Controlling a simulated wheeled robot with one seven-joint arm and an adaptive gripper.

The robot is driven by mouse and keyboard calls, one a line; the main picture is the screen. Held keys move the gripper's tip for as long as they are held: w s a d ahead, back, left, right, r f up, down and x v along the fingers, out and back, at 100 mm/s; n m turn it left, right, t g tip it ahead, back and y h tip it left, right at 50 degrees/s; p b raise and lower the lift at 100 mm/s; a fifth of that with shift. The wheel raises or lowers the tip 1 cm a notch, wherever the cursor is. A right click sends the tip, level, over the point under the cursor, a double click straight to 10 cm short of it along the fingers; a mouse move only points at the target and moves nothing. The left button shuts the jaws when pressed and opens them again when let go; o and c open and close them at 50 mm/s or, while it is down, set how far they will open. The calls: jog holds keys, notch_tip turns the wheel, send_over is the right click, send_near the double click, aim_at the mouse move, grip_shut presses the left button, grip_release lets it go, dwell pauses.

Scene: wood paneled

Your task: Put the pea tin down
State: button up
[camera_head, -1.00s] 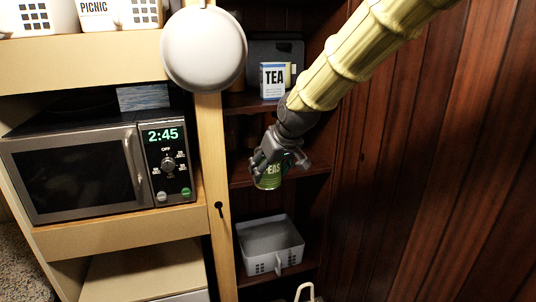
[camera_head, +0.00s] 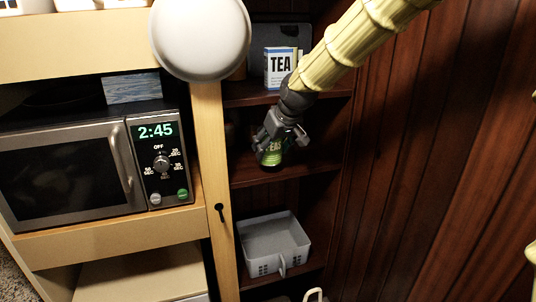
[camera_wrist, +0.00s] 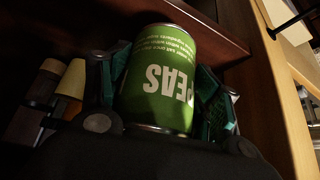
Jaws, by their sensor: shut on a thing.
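The pea tin (camera_head: 270,158) is green with a white "PEAS" label. It is upright at the middle shelf (camera_head: 310,168) of the dark wooden shelving. My gripper (camera_head: 274,146) is shut around it from above and in front. In the wrist view the tin (camera_wrist: 162,80) fills the middle with its label upside down, with a finger of my gripper (camera_wrist: 160,92) on each side. One end of the tin overlaps the shelf board (camera_wrist: 222,42) there. I cannot tell whether the tin touches the board.
A tea box (camera_head: 279,67) stands on the shelf above. A grey basket (camera_head: 273,244) sits on the shelf below. Dim jars (camera_wrist: 62,85) show beside my gripper.

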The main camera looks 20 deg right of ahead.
aim_at(271, 154)
jog(key=shift+w+r, duration=0.1)
jog(key=shift+r, duration=0.1)
jog(key=f+b, duration=0.1)
jog(key=f, duration=0.1)
jog(key=w+f+b, duration=0.1)
jog(key=shift+f, duration=0.4)
jog(key=shift+d+f+b, duration=0.1)
jog(key=shift+f+b, duration=0.05)
jog(key=shift+b, duration=0.2)
jog(key=shift+s+r, duration=0.2)
jog(key=shift+s, duration=0.05)
jog(key=shift+w+f, duration=0.1)
jog(key=o, duration=1)
jog(key=shift+f, duration=0.15)
jog(key=shift+c, duration=0.2)
jog(key=o, duration=0.4)
jog(key=shift+r, duration=0.2)
